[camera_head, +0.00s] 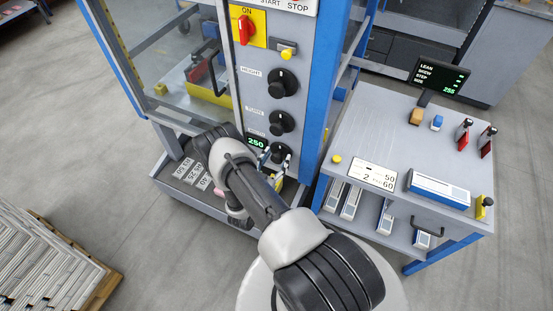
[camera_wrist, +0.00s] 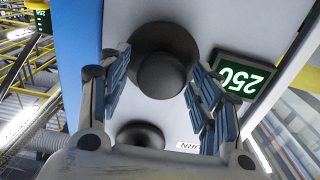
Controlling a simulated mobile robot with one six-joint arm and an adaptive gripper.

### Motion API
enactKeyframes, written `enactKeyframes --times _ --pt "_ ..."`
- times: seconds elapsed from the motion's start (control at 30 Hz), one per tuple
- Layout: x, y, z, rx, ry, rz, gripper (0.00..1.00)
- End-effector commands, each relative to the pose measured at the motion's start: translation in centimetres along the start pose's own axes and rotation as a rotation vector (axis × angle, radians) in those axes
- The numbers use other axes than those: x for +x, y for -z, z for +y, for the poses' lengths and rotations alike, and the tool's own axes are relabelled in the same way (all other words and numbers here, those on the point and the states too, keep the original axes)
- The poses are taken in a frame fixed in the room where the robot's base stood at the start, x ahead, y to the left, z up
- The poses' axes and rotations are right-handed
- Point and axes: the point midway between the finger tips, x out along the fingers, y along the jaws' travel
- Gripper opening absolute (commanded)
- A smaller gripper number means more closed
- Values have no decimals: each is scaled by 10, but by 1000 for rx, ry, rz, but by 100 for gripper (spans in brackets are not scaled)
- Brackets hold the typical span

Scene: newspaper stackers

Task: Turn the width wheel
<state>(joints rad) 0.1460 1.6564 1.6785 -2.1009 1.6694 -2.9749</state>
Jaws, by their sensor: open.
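The lowest black wheel (camera_head: 279,152) is on the grey machine panel, beside a green 250 display (camera_head: 257,142). Its label is too small to read, so I cannot confirm that it is the width wheel. In the wrist view this wheel (camera_wrist: 164,76) faces me, with the upside-down display (camera_wrist: 240,77) to its right. My gripper (camera_wrist: 160,82) is open, with one blue-padded finger on each side of the wheel; I cannot tell whether either touches it. In the head view my gripper (camera_head: 275,160) is at the panel and partly covers the wheel.
Two more black wheels, the top one (camera_head: 284,83) and the middle one (camera_head: 282,122), sit above on the panel. A red switch (camera_head: 244,30) is higher up. A blue frame post (camera_head: 325,80) borders the panel. A grey side table (camera_head: 384,125) stands close at right.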

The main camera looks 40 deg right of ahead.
Motion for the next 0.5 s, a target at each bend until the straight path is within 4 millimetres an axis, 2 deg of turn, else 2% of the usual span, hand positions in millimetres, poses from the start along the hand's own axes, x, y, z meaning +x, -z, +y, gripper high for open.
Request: enactKeyframes --times 0.37,0.5 --pt "6 0 0 0 0 0 58" --pt "6 0 0 0 0 0 49"
